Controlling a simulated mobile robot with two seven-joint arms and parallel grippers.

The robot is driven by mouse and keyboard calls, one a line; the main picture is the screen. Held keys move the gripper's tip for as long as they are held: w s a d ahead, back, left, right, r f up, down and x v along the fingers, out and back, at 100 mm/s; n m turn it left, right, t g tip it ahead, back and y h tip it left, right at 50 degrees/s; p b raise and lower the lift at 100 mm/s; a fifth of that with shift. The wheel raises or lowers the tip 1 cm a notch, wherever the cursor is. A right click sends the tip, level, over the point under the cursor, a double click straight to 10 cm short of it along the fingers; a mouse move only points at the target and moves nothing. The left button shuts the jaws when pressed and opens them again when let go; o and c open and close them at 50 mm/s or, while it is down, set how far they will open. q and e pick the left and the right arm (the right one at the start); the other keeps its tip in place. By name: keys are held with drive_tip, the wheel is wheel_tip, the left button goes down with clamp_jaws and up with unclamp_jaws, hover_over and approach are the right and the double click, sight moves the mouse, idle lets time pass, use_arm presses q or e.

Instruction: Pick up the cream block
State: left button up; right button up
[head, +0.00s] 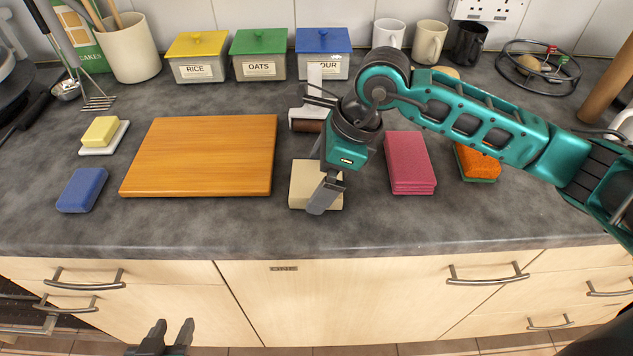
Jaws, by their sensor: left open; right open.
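The cream block (300,183) lies flat on the grey counter, just right of the wooden board. My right gripper (320,190) is over the block from above, with its fingers open. The gripper covers the right part of the block. I cannot tell whether the fingers touch it or how far they reach down its sides. My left gripper (171,325) is open and empty at the bottom edge, low in front of the drawers and away from the block.
An orange wooden board (200,155) lies left of the block. A pink folded stack (409,162) and an orange sponge (477,162) lie to the right. A blue block (81,190) and a yellow block (101,130) on a white dish lie far left. Canisters and mugs stand behind.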

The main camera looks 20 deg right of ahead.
drive_tip(key=shift+c, duration=0.3)
drive_tip(key=c, duration=0.7)
drive_tip(key=shift+c, duration=0.4)
drive_tip(key=shift+r, duration=0.15)
